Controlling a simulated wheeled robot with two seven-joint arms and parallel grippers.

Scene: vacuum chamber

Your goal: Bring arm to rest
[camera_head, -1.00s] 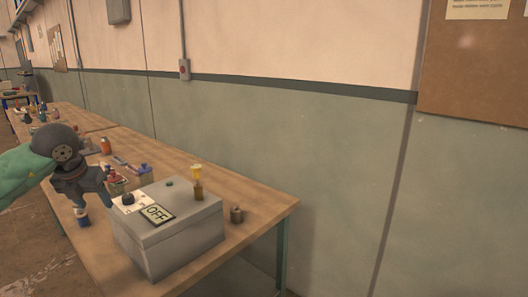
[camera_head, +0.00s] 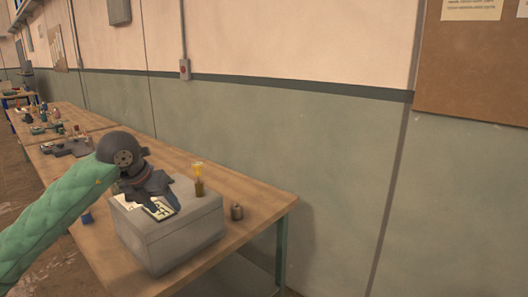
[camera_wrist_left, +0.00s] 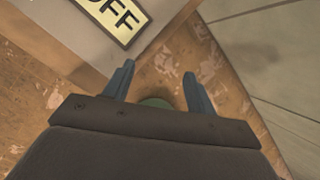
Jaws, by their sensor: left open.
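My left arm (camera_head: 60,215), in a green quilted sleeve, comes in from the left in the head view. Its dark gripper (camera_head: 163,208) is over the top of a grey box (camera_head: 168,243) on the wooden table. In the left wrist view the gripper (camera_wrist_left: 160,88) has its two blue-grey fingers apart with nothing between them. A corner of the box (camera_wrist_left: 75,30) with a yellow "OFF" label (camera_wrist_left: 112,18) lies beyond the left finger. In the head view the gripper partly covers the label (camera_head: 160,208). My right gripper is not in view.
A yellow-topped bottle (camera_head: 199,180) stands at the box's back edge.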

